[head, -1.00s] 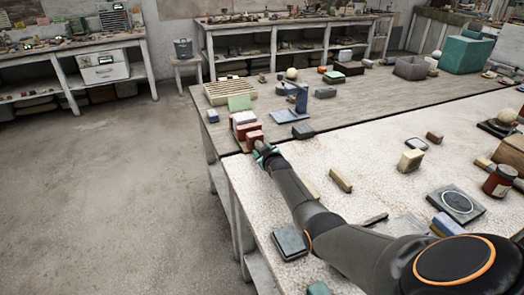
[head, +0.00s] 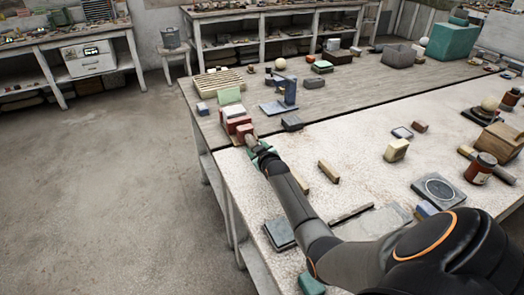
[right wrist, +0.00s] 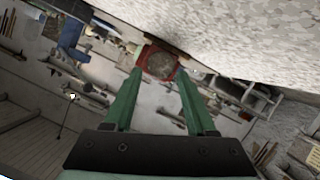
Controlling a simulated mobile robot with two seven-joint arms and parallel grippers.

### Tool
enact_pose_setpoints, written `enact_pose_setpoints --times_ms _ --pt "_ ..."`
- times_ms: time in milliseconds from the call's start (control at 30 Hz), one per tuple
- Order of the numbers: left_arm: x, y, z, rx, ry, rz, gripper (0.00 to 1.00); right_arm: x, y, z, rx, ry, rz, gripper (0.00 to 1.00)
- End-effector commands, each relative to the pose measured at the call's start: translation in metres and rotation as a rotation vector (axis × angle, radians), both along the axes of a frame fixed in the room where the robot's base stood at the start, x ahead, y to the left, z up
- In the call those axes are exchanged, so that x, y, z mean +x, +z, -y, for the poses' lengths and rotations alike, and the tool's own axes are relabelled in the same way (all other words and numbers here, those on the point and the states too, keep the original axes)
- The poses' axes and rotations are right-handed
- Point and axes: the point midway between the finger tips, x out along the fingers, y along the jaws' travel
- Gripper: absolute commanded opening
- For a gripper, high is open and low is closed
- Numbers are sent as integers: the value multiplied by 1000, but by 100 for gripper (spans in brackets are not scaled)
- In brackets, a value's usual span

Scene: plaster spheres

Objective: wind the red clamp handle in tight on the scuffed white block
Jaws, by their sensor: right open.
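The red clamp (head: 243,130) sits near the left edge of the benches, by the seam between them. The white block (head: 233,112) is in it; scuffs are too small to make out. The clamp's handle end (head: 251,141) points toward my right gripper (head: 257,151). In the right wrist view a round, grey-brown handle end (right wrist: 161,66) with red around it lies at the green fingertips. My right gripper is open, one finger on each side of the handle end; I cannot tell whether they touch it. My left gripper is out of view.
A green block (head: 229,96) and a slatted rack (head: 218,82) stand behind the clamp. A blue stand (head: 287,95) and a dark block (head: 292,123) are to its right. A tan block (head: 329,171) lies right of my forearm. Open floor lies left of the bench.

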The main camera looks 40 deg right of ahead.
Motion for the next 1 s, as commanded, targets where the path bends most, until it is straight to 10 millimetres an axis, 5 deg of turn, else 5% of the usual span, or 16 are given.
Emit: enact_pose_setpoints --times_ms 500,933,1000 --pt "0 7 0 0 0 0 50 -49 19 -23 -1 -1 0 56" --pt "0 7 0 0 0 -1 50 -55 21 -25 0 -1 -1 56" --pt "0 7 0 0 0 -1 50 -54 21 -25 -1 0 0 63"
